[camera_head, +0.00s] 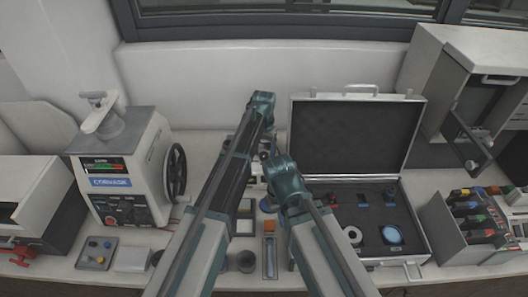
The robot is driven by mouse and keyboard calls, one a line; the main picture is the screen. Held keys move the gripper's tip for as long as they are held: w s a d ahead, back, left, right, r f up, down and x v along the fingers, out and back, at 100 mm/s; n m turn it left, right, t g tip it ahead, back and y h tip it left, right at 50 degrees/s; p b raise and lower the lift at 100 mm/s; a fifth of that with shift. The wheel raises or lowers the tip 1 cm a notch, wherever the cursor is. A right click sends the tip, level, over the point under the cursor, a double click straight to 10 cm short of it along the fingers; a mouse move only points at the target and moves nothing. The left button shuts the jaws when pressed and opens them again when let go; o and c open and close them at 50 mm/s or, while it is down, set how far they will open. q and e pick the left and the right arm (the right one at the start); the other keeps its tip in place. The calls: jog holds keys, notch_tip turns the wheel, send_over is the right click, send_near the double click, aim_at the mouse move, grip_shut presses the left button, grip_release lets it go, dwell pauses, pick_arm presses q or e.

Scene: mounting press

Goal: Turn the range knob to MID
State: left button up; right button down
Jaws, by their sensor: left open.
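The mounting press (130,170) stands at the left, a pale grey machine with a lit display, a blue label and a dark handwheel on its right side. Its lower front panel (122,210) carries red and dark controls. I cannot tell which control is the range knob, and no MID mark is readable. My left gripper (263,158) is open near the middle of the bench, partly hidden by my arms and well right of the press. My right gripper is hidden behind its arm.
An open case (415,215) with dark foam stands right of my arms. A card rack (465,225) and a grey cabinet (440,75) are farther right. The handwheel (175,172) juts toward my left arm. Small blocks and cups crowd the middle.

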aim_at(264, 154)
pick_arm(q)
notch_tip(264, 154, up, 14)
jog(key=p, duration=1.3)
jog(key=shift+f, duration=0.15)
jog(key=s+a+f+b, duration=0.2)
jog(key=s+f+b, duration=0.2)
jog(key=s, duration=0.5)
jog(key=s+a+f+n+b, duration=0.1)
jog(key=s+f+b, duration=0.3)
jog(key=s, duration=0.5)
jog(key=s+a+f+y+b, duration=0.1)
jog(key=s+a+f+b, duration=0.2)
jog(key=s, duration=0.7)
jog(key=shift+a+f+b, duration=0.15)
jog(key=shift+f+b, duration=0.5)
jog(key=shift+f, duration=0.2)
